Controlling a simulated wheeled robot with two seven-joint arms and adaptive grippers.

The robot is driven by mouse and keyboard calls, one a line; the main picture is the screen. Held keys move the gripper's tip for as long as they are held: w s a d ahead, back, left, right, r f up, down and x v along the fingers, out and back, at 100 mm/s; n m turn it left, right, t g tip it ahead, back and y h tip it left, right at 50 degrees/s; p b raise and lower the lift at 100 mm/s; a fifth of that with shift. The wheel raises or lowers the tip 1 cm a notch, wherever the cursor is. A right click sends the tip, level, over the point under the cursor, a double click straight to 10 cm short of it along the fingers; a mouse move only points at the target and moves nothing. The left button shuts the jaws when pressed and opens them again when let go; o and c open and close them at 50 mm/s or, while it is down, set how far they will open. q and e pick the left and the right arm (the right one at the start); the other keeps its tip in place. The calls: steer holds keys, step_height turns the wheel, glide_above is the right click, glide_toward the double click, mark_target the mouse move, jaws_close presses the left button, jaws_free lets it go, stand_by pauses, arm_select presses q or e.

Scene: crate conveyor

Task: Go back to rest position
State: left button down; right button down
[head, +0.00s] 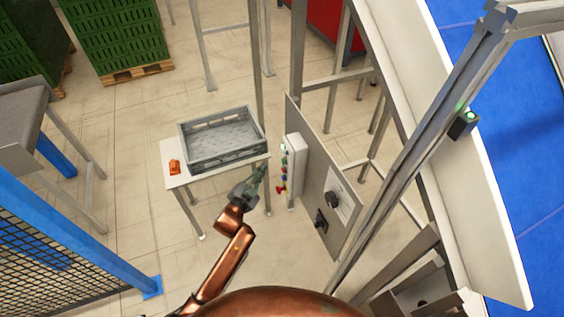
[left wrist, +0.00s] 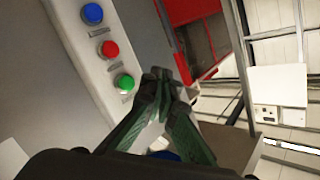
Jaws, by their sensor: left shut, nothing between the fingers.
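My left gripper (head: 259,173) is shut and empty in the head view. It is raised in front of the small white table, just left of the control box (head: 296,163) with coloured buttons. In the left wrist view the left gripper (left wrist: 158,75) has its fingertips together, close to the control box (left wrist: 75,50). A blue button (left wrist: 92,13), a red button (left wrist: 110,48) and a green button (left wrist: 124,82) show there. I cannot tell whether the fingers touch the box. My right gripper is in neither view.
A grey crate (head: 236,162) and an orange object (head: 174,167) are on the white table (head: 172,150). A grey panel (head: 318,190) stands beside the control box. A blue-framed mesh fence (head: 60,235) is at left. Floor between fence and table is clear.

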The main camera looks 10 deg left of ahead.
arm_select(q)
steer(key=s+a+f+n+g+y, duration=0.1)
steer(key=s+a+f, duration=0.1)
steer(key=f, duration=0.6)
steer(key=s+a+f+n+g, duration=0.1)
steer(key=s+f+g, duration=0.15)
steer(key=f, duration=0.45)
steer(key=s+a+f+y, duration=0.1)
steer(key=s+a+f, duration=0.15)
steer(key=f, duration=0.55)
steer(key=s+a+f+n+g, duration=0.2)
steer(key=s+a+f+g, duration=0.15)
steer(key=s+f, duration=1.35)
steer(key=s+a+f+n+g, duration=0.1)
steer(key=s+f, duration=0.5)
steer(key=s, duration=0.8)
steer(key=s+a+f+n+g+y, duration=0.1)
steer(key=s+f+g, duration=0.3)
steer(key=s, duration=1)
steer(key=s+a+f+n+g, duration=0.1)
steer(key=s+f+n+g, duration=0.1)
steer(key=s+f, duration=0.8)
steer(key=s+g, duration=0.1)
steer(key=s, duration=0.3)
steer(key=shift+s+a+f, duration=0.15)
steer(key=shift+a, duration=0.15)
